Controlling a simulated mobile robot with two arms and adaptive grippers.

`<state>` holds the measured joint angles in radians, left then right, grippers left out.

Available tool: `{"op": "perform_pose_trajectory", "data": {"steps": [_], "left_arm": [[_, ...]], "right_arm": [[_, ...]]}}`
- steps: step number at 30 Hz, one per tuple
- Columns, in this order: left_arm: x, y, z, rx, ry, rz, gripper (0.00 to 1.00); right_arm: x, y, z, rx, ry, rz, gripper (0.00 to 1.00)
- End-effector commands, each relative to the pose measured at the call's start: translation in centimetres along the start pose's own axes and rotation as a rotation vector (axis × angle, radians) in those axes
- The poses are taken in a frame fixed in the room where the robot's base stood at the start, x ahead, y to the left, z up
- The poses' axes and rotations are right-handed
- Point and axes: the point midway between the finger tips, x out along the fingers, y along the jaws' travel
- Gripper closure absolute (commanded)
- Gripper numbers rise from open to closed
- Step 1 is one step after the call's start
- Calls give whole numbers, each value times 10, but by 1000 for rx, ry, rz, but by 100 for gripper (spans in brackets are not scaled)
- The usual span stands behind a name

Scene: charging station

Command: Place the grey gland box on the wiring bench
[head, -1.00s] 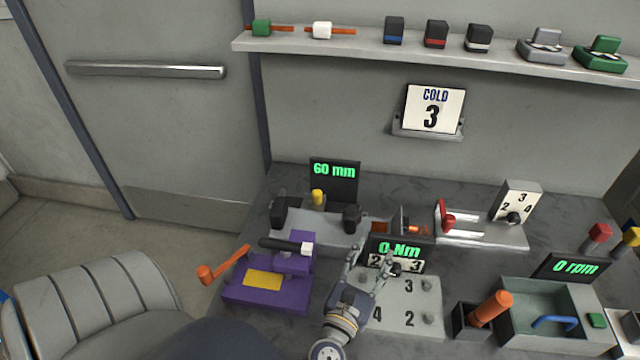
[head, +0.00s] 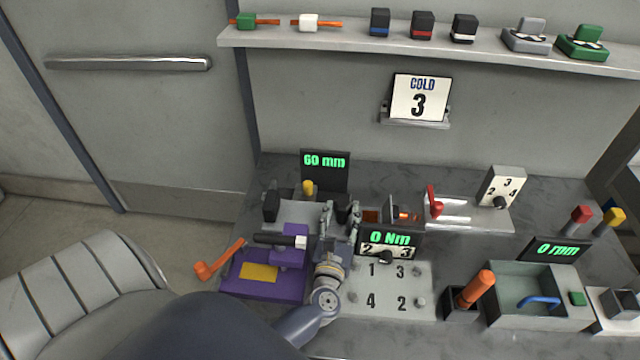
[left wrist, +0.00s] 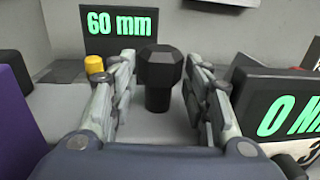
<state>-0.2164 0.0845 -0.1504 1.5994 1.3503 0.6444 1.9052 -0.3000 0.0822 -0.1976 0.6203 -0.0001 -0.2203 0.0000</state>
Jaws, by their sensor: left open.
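The grey gland box (head: 527,37) sits on the wall shelf at the upper right, beside a similar green box (head: 583,43). The wiring bench appears to be the dark grey worktop (head: 420,180) below the shelf. My left gripper (head: 341,206) is open over the bench, at the device with the "60 mm" display (head: 325,170). In the left wrist view a black knob (left wrist: 160,77) stands between the open fingers (left wrist: 158,70), apart from both. The grey gland box is not in the left wrist view. My right gripper is not in view.
A purple fixture (head: 266,276) with an orange crank is left of my gripper. The "0 Nm" display (head: 389,241) and numbered plate (head: 392,288) are to its right. A grey bin (head: 540,310) stands farther right. Dark and white-banded blocks (head: 422,25) share the shelf.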

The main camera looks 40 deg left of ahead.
Motion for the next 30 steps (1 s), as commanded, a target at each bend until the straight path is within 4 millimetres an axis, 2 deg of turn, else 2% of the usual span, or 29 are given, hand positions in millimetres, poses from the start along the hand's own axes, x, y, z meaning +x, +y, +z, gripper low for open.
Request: {"op": "perform_pose_trajectory", "data": {"steps": [3,6,14,20,30], "left_arm": [[16,0,2,2,-2,-1,55],[22,0,1,1,0,0,55],[23,0,-1,0,1,-1,55],[23,0,0,0,1,-1,100],[24,0,1,0,-1,0,100]], "right_arm": [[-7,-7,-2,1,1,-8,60],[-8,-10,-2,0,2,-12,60],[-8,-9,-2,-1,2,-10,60],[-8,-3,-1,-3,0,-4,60],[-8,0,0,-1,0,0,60]]}}
